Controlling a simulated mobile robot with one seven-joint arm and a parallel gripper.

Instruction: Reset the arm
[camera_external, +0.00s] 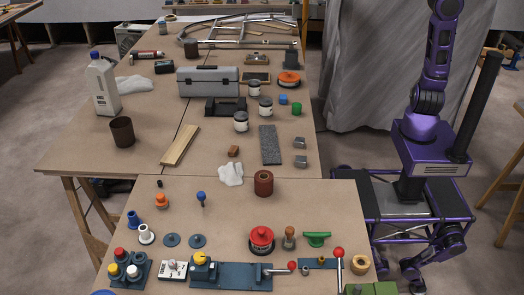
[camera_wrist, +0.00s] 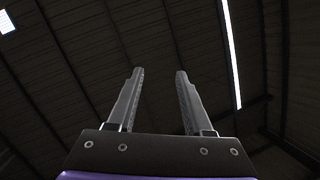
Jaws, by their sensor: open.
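My gripper (camera_wrist: 159,75) shows in the wrist view with its two grey fingers apart and nothing between them. It points up at the dark roof, where bright light strips show. In the outside view my purple arm rises straight up from its base at the right, beside the tables. The gripper itself is out of that picture, past the top edge. No part of my arm touches anything on the tables.
The table behind carries a grey toolbox (camera_external: 207,81), a white bottle (camera_external: 102,84) and several small tins. A grey curtain (camera_external: 365,70) hangs behind my arm.

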